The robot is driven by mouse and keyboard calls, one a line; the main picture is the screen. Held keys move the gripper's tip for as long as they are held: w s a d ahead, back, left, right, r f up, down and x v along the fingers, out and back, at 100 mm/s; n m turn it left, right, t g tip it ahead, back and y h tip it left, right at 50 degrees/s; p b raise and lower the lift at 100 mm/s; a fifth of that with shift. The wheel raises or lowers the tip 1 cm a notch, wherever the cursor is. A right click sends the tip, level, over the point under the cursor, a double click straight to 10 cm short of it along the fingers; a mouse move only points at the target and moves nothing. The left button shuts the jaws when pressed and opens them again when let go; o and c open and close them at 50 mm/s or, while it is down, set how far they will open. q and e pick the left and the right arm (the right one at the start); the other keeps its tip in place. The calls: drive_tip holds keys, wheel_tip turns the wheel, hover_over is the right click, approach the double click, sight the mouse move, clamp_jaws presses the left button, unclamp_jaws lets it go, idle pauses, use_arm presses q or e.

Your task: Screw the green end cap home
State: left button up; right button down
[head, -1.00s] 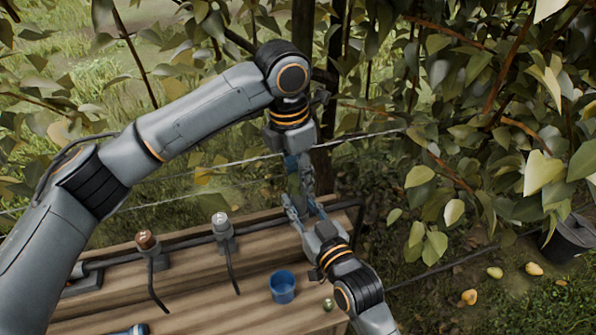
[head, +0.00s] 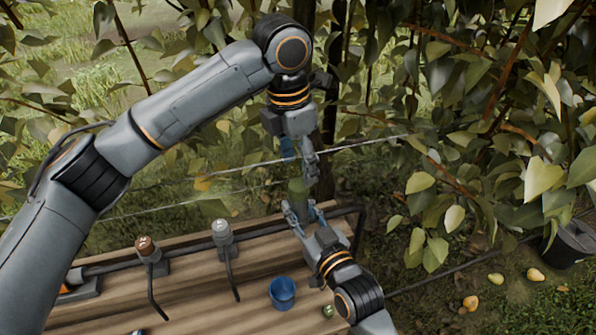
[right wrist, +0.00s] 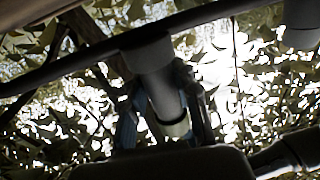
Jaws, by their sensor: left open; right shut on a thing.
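A dull green cylindrical piece (head: 297,186), which looks like the green end cap, stands upright at the right part of the bench pipe. My left gripper (head: 299,159) is open just above it, its fingers apart; I cannot tell whether they touch it. My right gripper (head: 299,213) is shut from below around the lower part of this upright fitting. In the right wrist view a pale grey cylinder (right wrist: 160,88) lies between the right fingers, next to the dark pipe (right wrist: 100,62). The joint between cap and fitting is hidden by the fingers.
A brown-topped fitting (head: 148,247) and a grey-topped fitting (head: 222,232) stand on the pipe to the left. A blue cup (head: 283,291) and a small green round thing (head: 328,311) are on the wooden bench (head: 200,290). Leaves crowd the right side.

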use_arm(q)
drive_tip(key=shift+c, duration=0.4)
drive_tip(key=n, duration=0.5)
drive_tip(key=shift+r+n, duration=0.15)
drive_tip(key=shift+n, duration=0.25)
drive_tip(key=n, duration=0.4)
drive_tip(key=shift+r, duration=0.15)
drive_tip(key=n, duration=0.6)
drive_tip(key=shift+r+n+y, duration=0.15)
drive_tip(key=shift+n+y, duration=0.15)
drive_tip(key=n, duration=0.4)
drive_tip(key=shift+r, duration=0.1)
drive_tip(key=n, duration=0.6)
drive_tip(key=shift+r+n+g, duration=0.15)
drive_tip(key=shift+n+g, duration=0.15)
drive_tip(key=n, duration=0.4)
drive_tip(key=shift+r, duration=0.15)
drive_tip(key=n, duration=0.6)
drive_tip(key=shift+r, duration=0.2)
drive_tip(key=n, duration=0.5)
drive_tip(key=shift+r+y, duration=0.1)
drive_tip(key=shift+y, duration=0.2)
